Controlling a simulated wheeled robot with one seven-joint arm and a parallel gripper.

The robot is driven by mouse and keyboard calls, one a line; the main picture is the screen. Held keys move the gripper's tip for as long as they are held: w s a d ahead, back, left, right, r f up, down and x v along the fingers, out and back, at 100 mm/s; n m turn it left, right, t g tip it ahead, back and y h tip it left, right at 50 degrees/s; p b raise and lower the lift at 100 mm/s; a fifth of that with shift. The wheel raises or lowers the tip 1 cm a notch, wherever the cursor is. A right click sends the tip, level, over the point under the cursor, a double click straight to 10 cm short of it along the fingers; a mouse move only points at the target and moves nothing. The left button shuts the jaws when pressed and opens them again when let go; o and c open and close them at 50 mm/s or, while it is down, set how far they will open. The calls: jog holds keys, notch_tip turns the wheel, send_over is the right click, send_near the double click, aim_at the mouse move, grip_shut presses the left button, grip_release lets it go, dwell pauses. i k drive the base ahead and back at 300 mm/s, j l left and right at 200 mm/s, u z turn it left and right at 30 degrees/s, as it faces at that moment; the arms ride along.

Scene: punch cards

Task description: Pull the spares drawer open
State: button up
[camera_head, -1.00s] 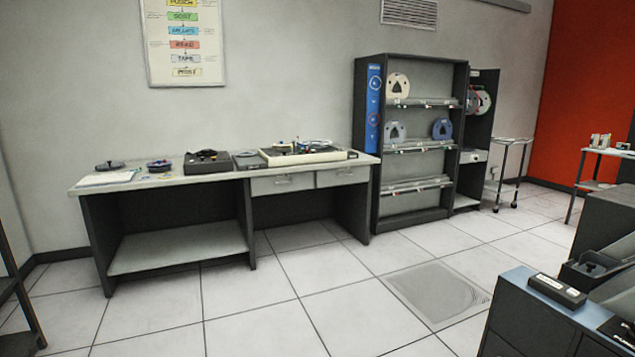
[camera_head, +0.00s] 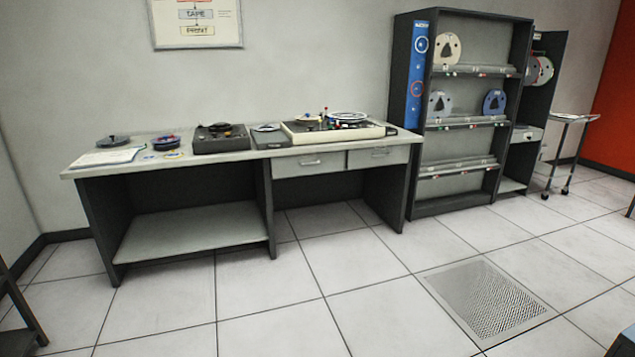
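A long desk (camera_head: 215,229) stands against the back wall. Two light grey drawers hang under its top on the right: a left drawer (camera_head: 290,167) and a right drawer (camera_head: 392,154). Both look closed, and each has a small handle on its front. I cannot read a label on either, so I cannot tell which is the spares drawer. My gripper is not in view.
On the desk are a tape device (camera_head: 335,132), a dark box (camera_head: 221,143), small reels and papers (camera_head: 108,157). A dark tape rack (camera_head: 407,90) stands to its right, then a cart (camera_head: 572,117). The tiled floor (camera_head: 290,305) before the desk is clear, with a flat grille (camera_head: 490,298).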

aim_at(357, 157)
jog(key=i, duration=3.95)
jog(key=i+j+z, duration=0.2)
jog(key=i, duration=0.6)
jog(key=l, duration=0.1)
